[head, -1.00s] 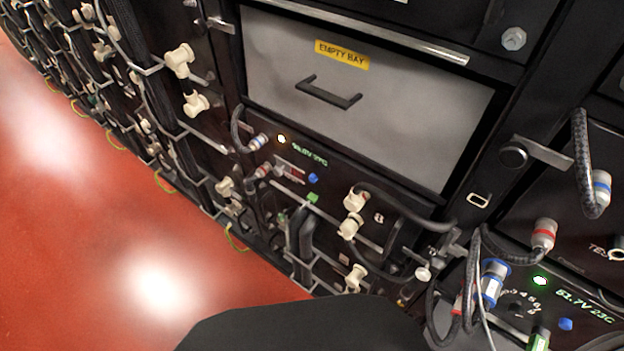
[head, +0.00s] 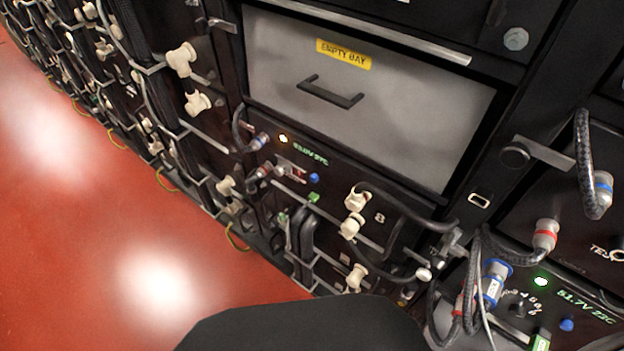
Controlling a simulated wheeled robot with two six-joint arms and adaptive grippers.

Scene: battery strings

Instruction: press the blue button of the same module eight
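Module eight (head: 340,184) is the dark unit under the empty bay, with a white "8" near its right side. Its small blue button (head: 314,177) sits left of centre on its face, below a green readout (head: 310,154). An indicator lamp (head: 283,139) at its upper left glows pale yellow-white. A green connector (head: 313,197) is just below the button. Nothing touches or covers the button. Neither of my grippers shows in the head view, and their state is not visible.
A grey panel labelled "EMPTY BAY" (head: 343,54) with a handle is above. Cream connectors (head: 356,198) and looping cables are at the module's right. A tester-like unit (head: 588,296) with its own blue button (head: 567,324) is lower right. Red floor (head: 90,230) is open at left.

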